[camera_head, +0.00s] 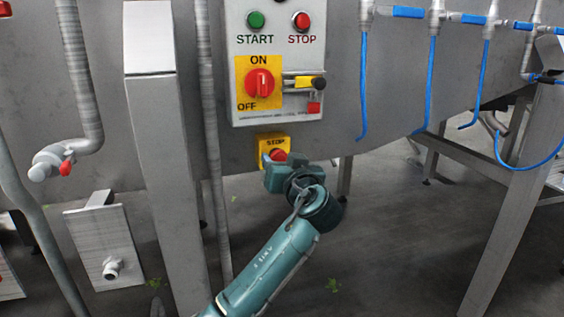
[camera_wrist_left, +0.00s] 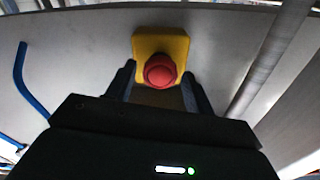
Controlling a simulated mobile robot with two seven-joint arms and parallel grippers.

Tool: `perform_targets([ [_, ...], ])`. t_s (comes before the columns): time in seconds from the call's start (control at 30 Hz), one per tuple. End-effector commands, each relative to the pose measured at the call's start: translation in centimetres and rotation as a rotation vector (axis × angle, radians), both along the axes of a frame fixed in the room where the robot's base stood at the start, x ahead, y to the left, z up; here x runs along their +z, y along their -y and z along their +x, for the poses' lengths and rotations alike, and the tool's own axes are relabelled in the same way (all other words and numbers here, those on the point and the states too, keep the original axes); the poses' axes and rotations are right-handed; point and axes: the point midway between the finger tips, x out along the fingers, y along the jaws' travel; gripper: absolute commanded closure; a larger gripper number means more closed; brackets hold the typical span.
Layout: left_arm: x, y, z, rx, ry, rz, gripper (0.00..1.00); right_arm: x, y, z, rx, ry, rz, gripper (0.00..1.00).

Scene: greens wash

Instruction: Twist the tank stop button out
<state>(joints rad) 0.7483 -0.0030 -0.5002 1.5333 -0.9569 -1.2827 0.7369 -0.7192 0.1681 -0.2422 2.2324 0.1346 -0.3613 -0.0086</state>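The tank stop button (camera_head: 277,155) is a red mushroom knob on a yellow box marked STOP (camera_head: 274,142), mounted on the tank's grey side below the control panel. My left gripper (camera_head: 275,163) is in front of it, its arm coming up from below. In the left wrist view the red knob (camera_wrist_left: 160,71) sits on its yellow plate (camera_wrist_left: 160,42), between and beyond the two dark fingers of the left gripper (camera_wrist_left: 160,88). The fingers are apart, and I cannot tell whether they touch the knob. My right gripper is not in view.
The control panel (camera_head: 318,112) above has a green START button (camera_head: 256,20), a red STOP button (camera_head: 301,21) and a red ON/OFF rotary switch (camera_head: 260,84). Blue hoses (camera_head: 430,85) hang to the right. A grey leg (camera_head: 165,170) and a vertical pipe (camera_head: 212,150) stand to the left.

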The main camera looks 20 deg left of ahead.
Motion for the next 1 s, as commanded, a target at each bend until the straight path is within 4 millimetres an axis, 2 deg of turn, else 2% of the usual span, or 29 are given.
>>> perform_targets([
  [0.07,0.00,0.02,-0.01,0.000,0.000,0.000,0.54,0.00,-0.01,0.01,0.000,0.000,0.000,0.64],
  [0.43,-0.01,0.04,-0.03,0.000,0.000,0.000,0.84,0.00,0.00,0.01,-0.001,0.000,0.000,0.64],
  [0.77,0.10,0.07,-0.03,0.000,-0.027,0.040,0.85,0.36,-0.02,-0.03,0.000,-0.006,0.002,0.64],
  [1.0,0.22,0.09,-0.01,-0.001,-0.112,0.161,0.85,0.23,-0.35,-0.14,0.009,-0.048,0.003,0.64],
])
